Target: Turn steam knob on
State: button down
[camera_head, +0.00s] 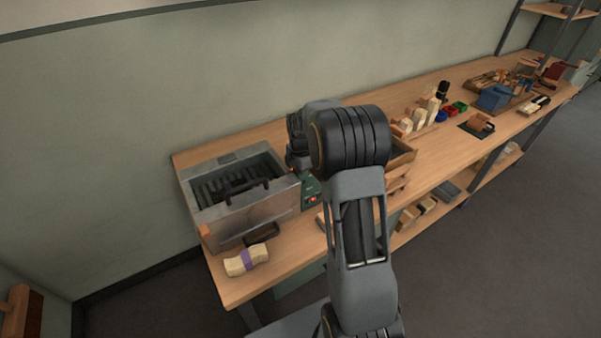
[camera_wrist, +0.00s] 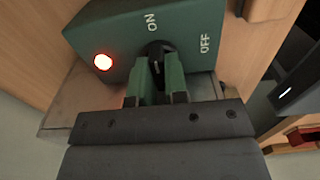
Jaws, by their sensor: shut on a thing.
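The steam knob (camera_wrist: 158,52) is a small black knob on a green control box (camera_wrist: 113,40) marked ON and OFF, with a red light glowing on it. My gripper (camera_wrist: 160,72) is shut on the knob, one finger on each side. The knob's ridge runs roughly toward the ON mark; the fingers hide part of it, so its exact setting is unclear. In the head view the green box (camera_head: 308,188) shows beside the metal steam box (camera_head: 265,208). My arm hides the knob and my gripper there.
The steam box has a dark slatted top and a black handle. A pale bundle with a purple band (camera_head: 247,260) lies in front of it on the wooden bench (camera_head: 285,258). Wooden trays, pale blocks and a blue bin (camera_head: 494,97) stand further right along the bench.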

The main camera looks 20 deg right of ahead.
jog(key=shift+n, duration=0.3)
jog(key=c, duration=1.1)
grip_release()
jog(key=shift+c, duration=0.2)
jog(key=shift+r, duration=0.15)
notch_tip(320, 180, up, 14)
jog(key=shift+f, duration=0.2)
